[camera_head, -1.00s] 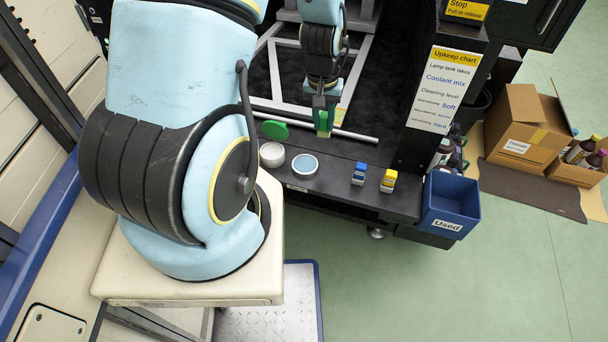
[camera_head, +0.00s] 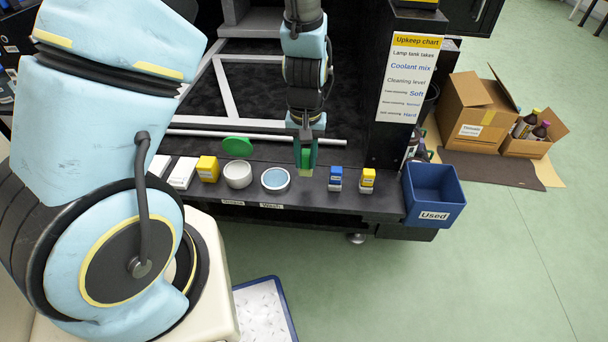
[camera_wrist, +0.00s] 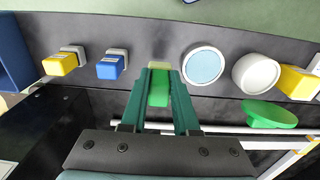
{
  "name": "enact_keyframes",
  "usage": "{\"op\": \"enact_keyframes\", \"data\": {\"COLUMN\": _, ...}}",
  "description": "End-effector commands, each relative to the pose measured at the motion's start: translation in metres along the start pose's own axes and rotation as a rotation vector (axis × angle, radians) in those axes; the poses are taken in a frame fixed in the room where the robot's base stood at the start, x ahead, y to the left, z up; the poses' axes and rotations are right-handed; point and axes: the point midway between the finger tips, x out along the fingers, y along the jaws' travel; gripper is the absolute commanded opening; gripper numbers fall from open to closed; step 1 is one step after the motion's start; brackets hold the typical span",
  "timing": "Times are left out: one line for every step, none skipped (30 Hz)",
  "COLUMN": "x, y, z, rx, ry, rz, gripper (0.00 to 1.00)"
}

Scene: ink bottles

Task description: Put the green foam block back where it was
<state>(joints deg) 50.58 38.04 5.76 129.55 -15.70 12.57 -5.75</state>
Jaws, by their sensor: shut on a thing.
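My gripper (camera_head: 305,147) is shut on the green foam block (camera_head: 306,159), which has a pale yellowish lower end. In the wrist view the block (camera_wrist: 159,88) sits between the two green fingers (camera_wrist: 158,95). It is over the dark front ledge (camera_head: 320,198), between the blue-filled round dish (camera_head: 275,179) on the left and a blue block on a pale base (camera_head: 336,178) on the right. I cannot tell whether its lower end touches the ledge.
A white pot (camera_head: 237,175), a yellow block (camera_head: 208,168) and white boxes (camera_head: 182,173) stand left. A green disc (camera_head: 238,146) and a pale rod (camera_head: 255,136) lie behind. Right are another yellow block (camera_head: 367,180) and a blue "Used" bin (camera_head: 432,198).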

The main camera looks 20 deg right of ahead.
Motion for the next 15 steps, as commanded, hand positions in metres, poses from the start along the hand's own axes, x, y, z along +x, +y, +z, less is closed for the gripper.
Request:
{"op": "enact_keyframes", "data": {"x": 0.006, "y": 0.0, "z": 0.0, "rx": -0.001, "ry": 0.0, "rz": 0.0, "gripper": 0.0}}
{"op": "enact_keyframes", "data": {"x": 0.007, "y": 0.0, "z": 0.0, "rx": -0.001, "ry": 0.0, "rz": 0.0, "gripper": 0.0}}
{"op": "enact_keyframes", "data": {"x": 0.01, "y": -0.001, "z": 0.0, "rx": -0.001, "ry": 0.0, "rz": 0.0, "gripper": 0.0}}
{"op": "enact_keyframes", "data": {"x": 0.012, "y": -0.001, "z": 0.0, "rx": -0.001, "ry": 0.0, "rz": 0.0, "gripper": 0.0}}
{"op": "enact_keyframes", "data": {"x": 0.014, "y": -0.001, "z": 0.0, "rx": -0.001, "ry": -0.001, "rz": 0.0, "gripper": 0.0}}
{"op": "enact_keyframes", "data": {"x": 0.018, "y": -0.001, "z": 0.0, "rx": -0.001, "ry": 0.0, "rz": 0.0, "gripper": 0.0}}
{"op": "enact_keyframes", "data": {"x": 0.022, "y": -0.001, "z": 0.0, "rx": -0.001, "ry": 0.0, "rz": 0.0, "gripper": 0.0}}
{"op": "enact_keyframes", "data": {"x": 0.027, "y": -0.001, "z": 0.001, "rx": -0.001, "ry": -0.002, "rz": 0.0, "gripper": 0.0}}
{"op": "enact_keyframes", "data": {"x": 0.033, "y": -0.001, "z": 0.001, "rx": -0.001, "ry": -0.003, "rz": -0.001, "gripper": 0.0}}
{"op": "enact_keyframes", "data": {"x": 0.037, "y": -0.001, "z": 0.0, "rx": 0.0, "ry": -0.001, "rz": 0.0, "gripper": 0.0}}
{"op": "enact_keyframes", "data": {"x": 0.041, "y": -0.001, "z": 0.0, "rx": 0.0, "ry": -0.001, "rz": 0.0, "gripper": 0.0}}
{"op": "enact_keyframes", "data": {"x": 0.045, "y": -0.001, "z": 0.0, "rx": -0.001, "ry": -0.001, "rz": 0.0, "gripper": 0.0}}
{"op": "enact_keyframes", "data": {"x": 0.046, "y": -0.001, "z": 0.0, "rx": -0.001, "ry": 0.0, "rz": 0.0, "gripper": 0.0}}
{"op": "enact_keyframes", "data": {"x": 0.047, "y": 0.0, "z": 0.0, "rx": -0.001, "ry": 0.001, "rz": 0.0, "gripper": 0.0}}
{"op": "enact_keyframes", "data": {"x": 0.046, "y": 0.0, "z": -0.001, "rx": -0.001, "ry": 0.002, "rz": 0.001, "gripper": 0.0}}
